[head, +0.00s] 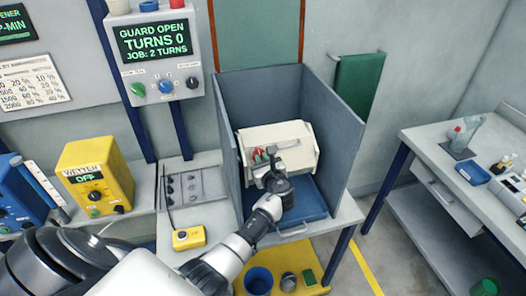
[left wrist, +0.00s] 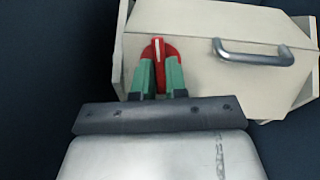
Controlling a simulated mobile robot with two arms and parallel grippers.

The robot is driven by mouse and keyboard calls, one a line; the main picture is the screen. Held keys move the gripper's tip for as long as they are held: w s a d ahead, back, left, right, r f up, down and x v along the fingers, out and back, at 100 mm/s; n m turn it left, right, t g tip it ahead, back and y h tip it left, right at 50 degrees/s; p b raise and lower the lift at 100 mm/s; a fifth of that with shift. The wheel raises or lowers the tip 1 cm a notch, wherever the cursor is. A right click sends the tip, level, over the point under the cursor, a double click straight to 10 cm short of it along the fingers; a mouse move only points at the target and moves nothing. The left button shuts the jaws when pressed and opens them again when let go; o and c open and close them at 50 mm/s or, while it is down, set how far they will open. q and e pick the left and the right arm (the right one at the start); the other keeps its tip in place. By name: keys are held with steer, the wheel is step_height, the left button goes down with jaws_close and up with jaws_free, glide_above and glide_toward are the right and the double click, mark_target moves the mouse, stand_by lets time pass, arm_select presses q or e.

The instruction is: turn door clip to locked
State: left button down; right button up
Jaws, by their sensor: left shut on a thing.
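The door clip (left wrist: 172,49) is a red rounded piece with a white line, on the cream front of a box (left wrist: 190,14). In the left wrist view the white line runs roughly upright. My left gripper (left wrist: 160,68) has its green fingers shut on the clip, one on each side. In the head view the cream box (head: 290,131) stands inside a grey open-topped booth, and my left gripper (head: 271,157) reaches its front. The clip is mostly hidden there. A grey bar handle (left wrist: 255,54) is right of the clip. My right gripper is not in view.
Grey booth walls (head: 338,158) close in on both sides of the box. A blue tray (head: 306,199) lies below it. A panel (head: 152,42) above reads GUARD OPEN, TURNS 0. A yellow unit (head: 97,170) and a yellow pendant (head: 188,238) stand left.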

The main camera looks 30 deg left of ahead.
arm_select(q)
steer(key=shift+a+r+m+t+p, duration=0.1)
steer(key=shift+m+t+p, duration=0.3)
steer(key=shift+m+p, duration=0.6)
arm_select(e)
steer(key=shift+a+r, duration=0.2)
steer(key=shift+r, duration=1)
arm_select(q)
steer(key=c, duration=1.2)
jaws_free()
steer(key=shift+o, duration=0.2)
steer(key=b+v, duration=0.2)
steer(key=v, duration=0.8)
steer(key=shift+s, duration=0.35)
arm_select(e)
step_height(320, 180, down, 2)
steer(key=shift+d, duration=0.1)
